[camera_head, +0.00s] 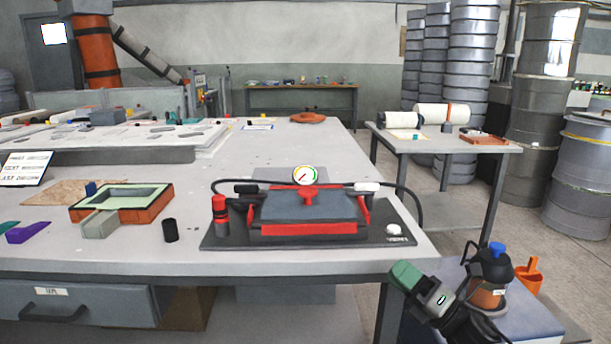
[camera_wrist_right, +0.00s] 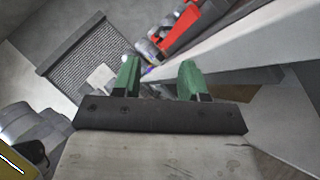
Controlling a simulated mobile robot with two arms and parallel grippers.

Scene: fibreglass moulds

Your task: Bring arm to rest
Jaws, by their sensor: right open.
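My right gripper (camera_head: 405,278) shows at the lower right in the head view, beside the front right corner of the workbench. Its green fingers also show in the right wrist view (camera_wrist_right: 160,80), apart from each other with nothing between them. The gripper is open and empty. My left gripper is not in either view. The grey workbench (camera_head: 290,150) fills the middle of the head view. A red and grey press-like mould unit (camera_head: 308,212) with a pressure gauge (camera_head: 303,175) sits on a dark base (camera_head: 225,240) near the bench's front edge.
An orange mould frame (camera_head: 150,208) and a black cylinder (camera_head: 170,230) stand left of the unit. A low stand (camera_head: 530,318) with an amber bottle (camera_head: 489,275) and an orange container (camera_head: 528,276) is close to my right gripper. Stacked drums (camera_head: 540,110) stand at the right.

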